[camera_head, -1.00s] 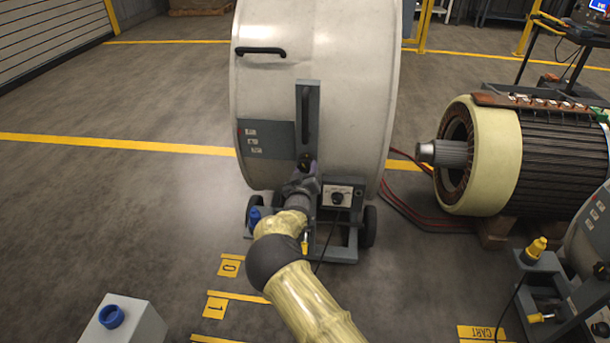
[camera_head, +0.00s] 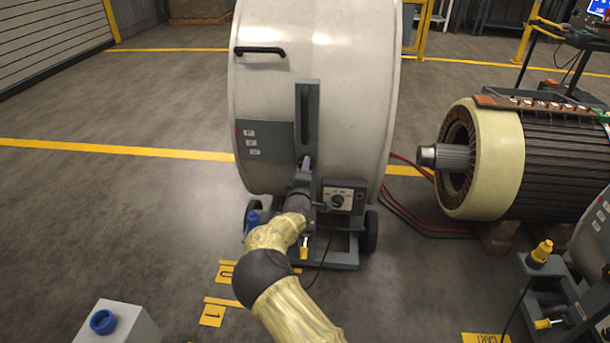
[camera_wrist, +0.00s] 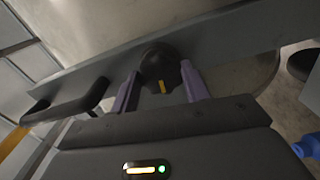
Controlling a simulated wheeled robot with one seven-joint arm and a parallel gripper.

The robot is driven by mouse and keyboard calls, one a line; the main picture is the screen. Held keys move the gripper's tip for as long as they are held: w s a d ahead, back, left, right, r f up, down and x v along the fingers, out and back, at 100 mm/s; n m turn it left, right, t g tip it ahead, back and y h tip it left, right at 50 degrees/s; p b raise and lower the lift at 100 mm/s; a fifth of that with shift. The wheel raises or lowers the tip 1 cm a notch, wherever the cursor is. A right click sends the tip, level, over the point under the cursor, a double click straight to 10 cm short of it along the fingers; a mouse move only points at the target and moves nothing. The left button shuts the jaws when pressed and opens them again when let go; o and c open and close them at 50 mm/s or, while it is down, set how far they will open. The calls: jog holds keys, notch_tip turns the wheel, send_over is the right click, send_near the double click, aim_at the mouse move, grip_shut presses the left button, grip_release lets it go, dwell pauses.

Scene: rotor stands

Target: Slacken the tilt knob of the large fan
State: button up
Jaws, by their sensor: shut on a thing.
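The large fan (camera_head: 345,90) is a big pale drum on a grey wheeled stand, straight ahead in the head view. Its tilt knob (camera_wrist: 158,66) is dark and round with a yellow mark, beside the grey upright bracket (camera_head: 313,95). My gripper (camera_wrist: 161,84) has its two purple fingers on either side of the knob and is shut on it. In the head view, my gripper (camera_head: 306,165) is at the lower part of the bracket and hides the knob.
A control box with a dial (camera_head: 338,198) is just right of my wrist. A large motor (camera_head: 500,160) stands to the right, with red cables on the floor. A blue-topped grey box (camera_head: 125,325) is at front left. Left floor is clear.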

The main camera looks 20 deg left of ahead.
jog(key=n+b, duration=0.2)
jog(key=n, duration=0.3)
jog(key=shift+f, duration=0.1)
dwell(0.3)
jog(key=o, duration=1)
jog(key=shift+s, duration=0.1)
jog(key=p+v, duration=0.4)
jog(key=v, duration=1.3)
jog(key=shift+s, duration=0.15)
